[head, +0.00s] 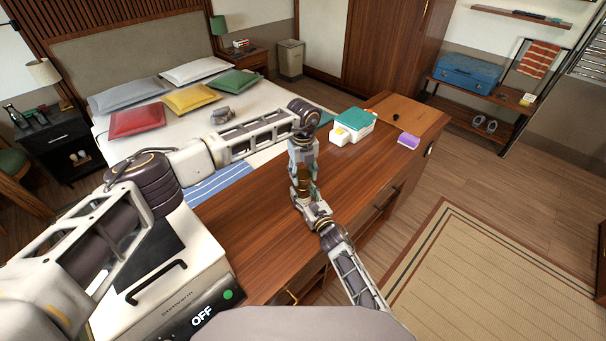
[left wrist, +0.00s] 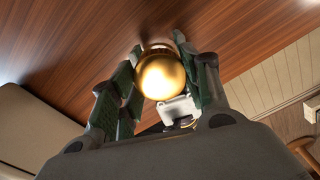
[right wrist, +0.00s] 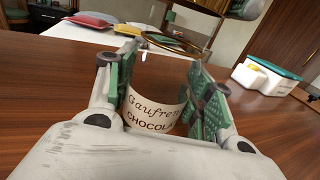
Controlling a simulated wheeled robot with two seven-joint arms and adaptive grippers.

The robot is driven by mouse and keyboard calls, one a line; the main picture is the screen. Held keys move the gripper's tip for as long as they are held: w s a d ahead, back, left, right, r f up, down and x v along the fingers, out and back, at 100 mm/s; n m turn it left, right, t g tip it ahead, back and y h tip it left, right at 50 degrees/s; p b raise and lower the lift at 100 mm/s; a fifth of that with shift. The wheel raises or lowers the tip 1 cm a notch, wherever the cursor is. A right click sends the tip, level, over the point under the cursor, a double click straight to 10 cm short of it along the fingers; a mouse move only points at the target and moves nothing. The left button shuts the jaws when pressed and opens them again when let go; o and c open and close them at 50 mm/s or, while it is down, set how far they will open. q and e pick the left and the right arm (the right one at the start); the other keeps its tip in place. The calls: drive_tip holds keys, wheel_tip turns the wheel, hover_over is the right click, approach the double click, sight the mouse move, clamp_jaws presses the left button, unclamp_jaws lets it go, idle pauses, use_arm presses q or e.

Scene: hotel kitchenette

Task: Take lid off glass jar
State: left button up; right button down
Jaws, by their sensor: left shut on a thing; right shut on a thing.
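The glass jar (right wrist: 152,103), with a pale label reading "Gaufrettes Chocolat", stands upright on the wooden counter in the right wrist view. My right gripper (right wrist: 163,100) is shut around its sides. A gold ring (right wrist: 170,42) shows at the jar's top. The lid's round gold knob (left wrist: 162,76) is between the fingers of my left gripper (left wrist: 158,75), shut on it. I cannot tell whether the lid touches the jar.
On the wooden counter (head: 258,225), a white box with a green top (head: 353,120) and a purple item (head: 408,140) lie to the right of the arms. A black-and-white appliance (head: 165,285) stands at the near left. The bed (head: 165,110) is behind. Bare counter lies around the jar.

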sight(303, 175)
use_arm(q)
drive_tip(key=shift+r, duration=0.1)
drive_tip(key=shift+r, duration=1.9)
use_arm(e)
drive_tip(key=c, duration=0.5)
unclamp_jaws()
drive_tip(key=shift+s, duration=0.15)
drive_tip(key=shift+v, duration=5.85)
drive_tip(key=shift+d, duration=0.1)
